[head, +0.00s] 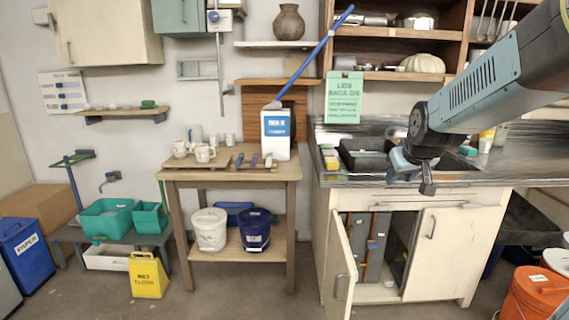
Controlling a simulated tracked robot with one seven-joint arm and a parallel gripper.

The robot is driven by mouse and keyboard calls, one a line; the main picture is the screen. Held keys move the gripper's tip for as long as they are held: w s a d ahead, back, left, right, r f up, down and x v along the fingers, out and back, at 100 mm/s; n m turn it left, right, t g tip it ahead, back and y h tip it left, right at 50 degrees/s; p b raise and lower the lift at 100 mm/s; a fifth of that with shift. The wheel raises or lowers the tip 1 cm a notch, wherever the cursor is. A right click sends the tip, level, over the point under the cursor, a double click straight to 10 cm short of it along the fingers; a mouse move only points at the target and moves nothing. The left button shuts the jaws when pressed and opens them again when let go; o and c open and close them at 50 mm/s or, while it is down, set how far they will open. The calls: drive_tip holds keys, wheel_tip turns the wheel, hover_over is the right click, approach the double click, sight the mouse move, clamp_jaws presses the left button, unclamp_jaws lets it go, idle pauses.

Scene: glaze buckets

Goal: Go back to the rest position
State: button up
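My arm reaches in from the upper right, and my gripper (426,187) hangs in front of the sink counter (480,172), above the cabinet doors. The gripper is small and dark here, so I cannot tell whether its fingers are apart. I see nothing held below it. A white bucket (209,230) and a dark blue bucket (256,232) stand side by side on the lower shelf of the wooden table (233,174), well left of my gripper. An orange bucket (532,297) stands on the floor at the lower right, partly cut off by the frame edge.
The left cabinet door (340,262) stands open into the room. A white WAX container (275,134) and several cups are on the table. A blue pole (313,55) leans above it. The floor in front is clear.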

drive_tip(key=s+a+g, duration=0.1)
drive_tip(key=s+a, duration=0.1)
drive_tip(key=s, duration=0.9)
drive_tip(key=s+a+r+m+g, duration=0.1)
drive_tip(key=s+a, duration=0.2)
drive_tip(key=s, duration=0.8)
drive_tip(key=shift+r+m+y, duration=0.2)
drive_tip(key=shift+m+y, duration=0.1)
drive_tip(key=shift+s+a, duration=0.1)
drive_tip(key=shift+s, duration=0.05)
